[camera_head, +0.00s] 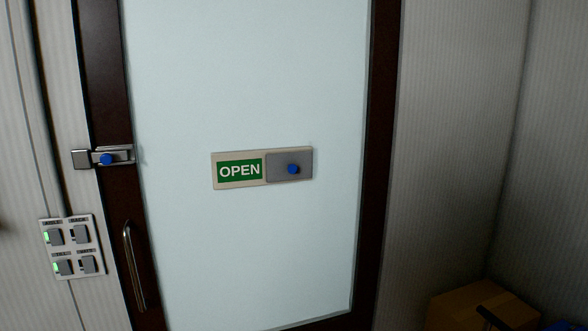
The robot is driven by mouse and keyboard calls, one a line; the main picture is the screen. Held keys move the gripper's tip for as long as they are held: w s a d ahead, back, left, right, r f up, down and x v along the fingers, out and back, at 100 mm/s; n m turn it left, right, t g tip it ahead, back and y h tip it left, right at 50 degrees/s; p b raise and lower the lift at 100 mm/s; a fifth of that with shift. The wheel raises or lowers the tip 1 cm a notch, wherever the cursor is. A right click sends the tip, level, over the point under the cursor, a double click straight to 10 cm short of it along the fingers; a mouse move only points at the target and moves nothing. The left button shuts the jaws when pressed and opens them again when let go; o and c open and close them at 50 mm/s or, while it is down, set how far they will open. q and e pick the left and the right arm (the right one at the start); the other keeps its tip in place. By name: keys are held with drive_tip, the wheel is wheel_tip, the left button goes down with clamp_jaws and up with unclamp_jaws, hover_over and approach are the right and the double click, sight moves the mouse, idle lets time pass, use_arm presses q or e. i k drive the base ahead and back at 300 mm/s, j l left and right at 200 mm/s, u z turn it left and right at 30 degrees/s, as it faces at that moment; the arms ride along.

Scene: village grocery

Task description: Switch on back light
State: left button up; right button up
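A pale switch panel (71,247) is on the wall left of the door, with grey rocker switches in two rows and two columns. The left-column switches, upper (54,237) and lower (63,268), show green lights. The right-column switches, upper (80,234) and lower (88,264), show dark spots instead of green. Small labels sit above the switches; the upper right one seems to read "BACK", but the print is blurred. Neither of my grippers can be made out in view, and nothing touches the panel.
A dark-framed door with a frosted pane (250,80) is shut. It has a latch with a blue knob (106,159), a metal handle (133,265) and an OPEN sign (240,170) with a grey slider (289,166). A cardboard box (460,307) is at lower right.

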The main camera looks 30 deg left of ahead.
sight(80, 232)
drive_tip(key=j+u, duration=0.1)
drive_tip(key=u, duration=0.75)
drive_tip(key=j+u, duration=0.15)
drive_tip(key=u, duration=0.7)
drive_tip(key=j+u, duration=0.1)
drive_tip(key=u, duration=0.35)
drive_tip(key=i, duration=0.05)
